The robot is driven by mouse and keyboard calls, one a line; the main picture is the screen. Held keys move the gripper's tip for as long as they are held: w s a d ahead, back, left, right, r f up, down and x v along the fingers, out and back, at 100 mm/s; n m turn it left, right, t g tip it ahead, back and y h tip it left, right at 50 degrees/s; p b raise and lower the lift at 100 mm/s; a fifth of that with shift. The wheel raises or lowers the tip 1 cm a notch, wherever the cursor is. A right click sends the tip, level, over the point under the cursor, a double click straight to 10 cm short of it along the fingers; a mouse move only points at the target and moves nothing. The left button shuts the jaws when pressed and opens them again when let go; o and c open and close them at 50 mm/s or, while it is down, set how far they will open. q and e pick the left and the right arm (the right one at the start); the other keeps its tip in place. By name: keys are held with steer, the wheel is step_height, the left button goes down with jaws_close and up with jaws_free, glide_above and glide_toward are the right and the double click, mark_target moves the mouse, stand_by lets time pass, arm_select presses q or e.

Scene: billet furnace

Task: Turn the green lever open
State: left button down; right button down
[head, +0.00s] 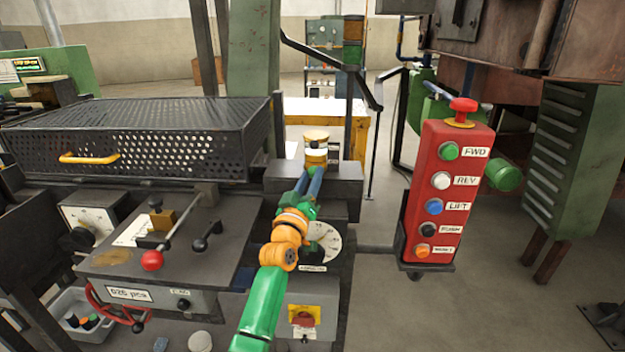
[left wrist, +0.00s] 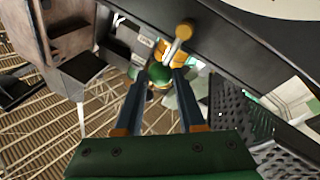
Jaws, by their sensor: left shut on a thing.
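My left gripper (head: 309,174) reaches up to the front of a dark block beside the mesh-covered bench. Its two blue fingers are closed on a green knob, which I take to be the end of the green lever (left wrist: 160,74). In the left wrist view the knob sits between the fingertips of my left gripper (left wrist: 161,80). In the head view only a small bit of green shows at the fingertips, and the rest of the lever is hidden. My right gripper is in neither view.
A yellow-capped post (head: 316,146) stands just above my fingertips. A red button box (head: 447,190) hangs at the right. A black mesh cover (head: 140,115) and a red-knobbed lever (head: 152,260) are at the left. Open floor (head: 500,290) lies at the right.

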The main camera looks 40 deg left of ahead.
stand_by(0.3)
arm_select(q)
steer(key=c, duration=0.8)
jaws_free()
steer(key=shift+a, duration=0.1)
steer(key=v, duration=0.7)
steer(key=shift+s+b, duration=0.1)
steer(key=shift+b, duration=0.3)
